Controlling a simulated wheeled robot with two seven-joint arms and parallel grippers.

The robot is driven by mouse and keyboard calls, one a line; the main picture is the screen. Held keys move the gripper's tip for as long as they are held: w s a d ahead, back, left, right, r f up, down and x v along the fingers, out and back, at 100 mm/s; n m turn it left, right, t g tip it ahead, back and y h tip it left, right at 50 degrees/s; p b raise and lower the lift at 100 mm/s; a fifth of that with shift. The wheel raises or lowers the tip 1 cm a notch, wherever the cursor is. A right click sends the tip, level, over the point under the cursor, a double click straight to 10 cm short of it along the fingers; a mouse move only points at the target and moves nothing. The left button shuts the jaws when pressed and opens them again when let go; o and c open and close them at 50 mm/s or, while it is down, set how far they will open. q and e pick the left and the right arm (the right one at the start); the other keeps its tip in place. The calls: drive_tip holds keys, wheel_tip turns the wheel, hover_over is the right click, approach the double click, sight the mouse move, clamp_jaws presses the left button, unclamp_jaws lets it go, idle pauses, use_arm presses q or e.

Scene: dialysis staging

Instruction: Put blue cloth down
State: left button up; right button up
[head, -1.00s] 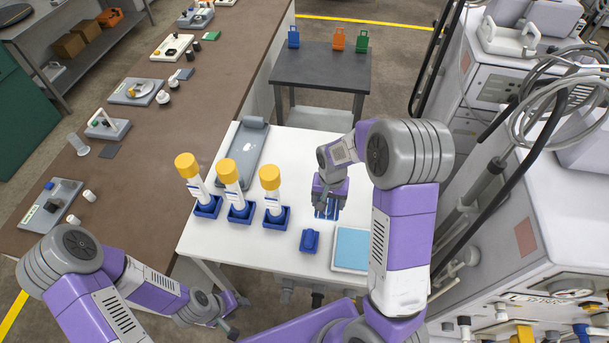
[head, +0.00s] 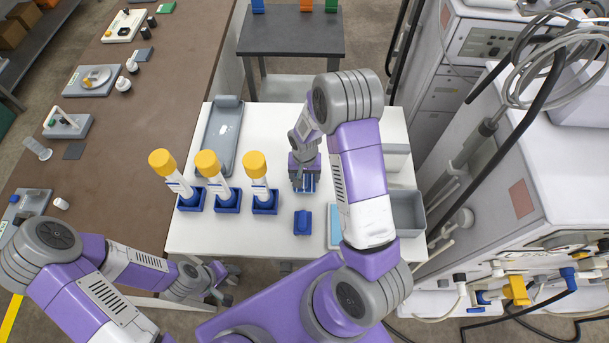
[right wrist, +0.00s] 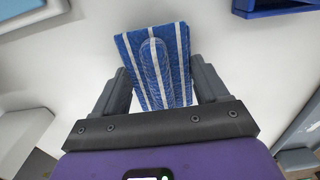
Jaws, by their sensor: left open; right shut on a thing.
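My right gripper (head: 304,186) is over the white table (head: 225,238), shut on the blue cloth (head: 311,184). In the right wrist view the cloth (right wrist: 183,62) is blue with white stripes, its middle bunched up between the fingers of the gripper (right wrist: 160,85). I cannot tell whether its underside touches the table. My left gripper (head: 226,288) is open and empty, low by the table's front left edge.
Three yellow-capped tubes (head: 208,164) stand tilted in blue holders at the left. A small blue box (head: 303,222) sits in front of the cloth, near a light blue pad (head: 334,225). Grey bins (head: 407,210) are at right, a grey tray (head: 222,140) behind.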

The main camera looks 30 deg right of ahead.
drive_tip(key=shift+w+f, duration=0.1)
drive_tip(key=shift+f, duration=0.2)
drive_tip(key=shift+f, duration=0.1)
drive_tip(key=shift+f, duration=0.15)
drive_tip(key=o, duration=1.1)
drive_tip(key=shift+r, duration=0.2)
wheel_tip(320, 180, up, 12)
drive_tip(key=shift+r+p, duration=0.1)
drive_tip(key=shift+p, duration=0.35)
